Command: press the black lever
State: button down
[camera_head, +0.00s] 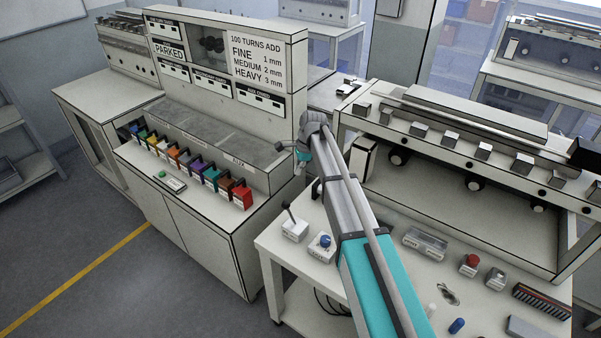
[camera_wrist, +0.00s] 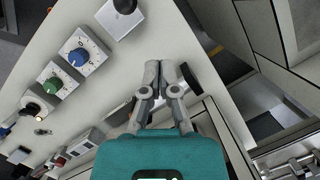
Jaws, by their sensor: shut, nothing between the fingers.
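The black lever (camera_head: 287,208) stands on a small white base (camera_head: 294,231) at the near left corner of the right-hand bench. In the wrist view its dark knob (camera_wrist: 125,4) shows at the top edge, partly cut off, above the white base (camera_wrist: 119,20). My gripper (camera_wrist: 161,66) is shut and empty, with its fingertips together. In the wrist view it lies below and right of the lever, apart from it. In the head view my gripper (camera_head: 299,167) is beyond and above the lever, partly hidden by my own wrist.
A blue knob (camera_head: 325,241) on a white box sits right of the lever; a green knob (camera_wrist: 53,83) shows farther along. A red button (camera_head: 472,260) is farther right. A cabinet (camera_head: 215,240) with a row of coloured connectors stands left, across a gap.

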jog(key=shift+w+a+r+p, duration=0.4)
jog(key=shift+r+p, duration=0.1)
jog(key=shift+r, duration=0.15)
jog(key=shift+w+a+r+p, duration=0.25)
jog(key=shift+w+r+p, duration=0.1)
jog(key=shift+r+p, duration=0.25)
jog(key=shift+s+d, duration=0.1)
jog(key=shift+d, duration=0.05)
jog(key=s+d+f+n+h+b, duration=0.1)
jog(key=s+d+n, duration=0.5)
jog(key=s+d, duration=0.5)
jog(key=s+d+f+n+h+b, duration=0.1)
jog(key=s+d+f+n+b, duration=0.1)
jog(key=s+d+n, duration=0.5)
jog(key=s+d, duration=0.5)
jog(key=s, duration=0.5)
jog(key=shift+s+f+t+h, duration=0.2)
jog(key=shift+f+t+h, duration=0.1)
jog(key=shift+t+h, duration=0.1)
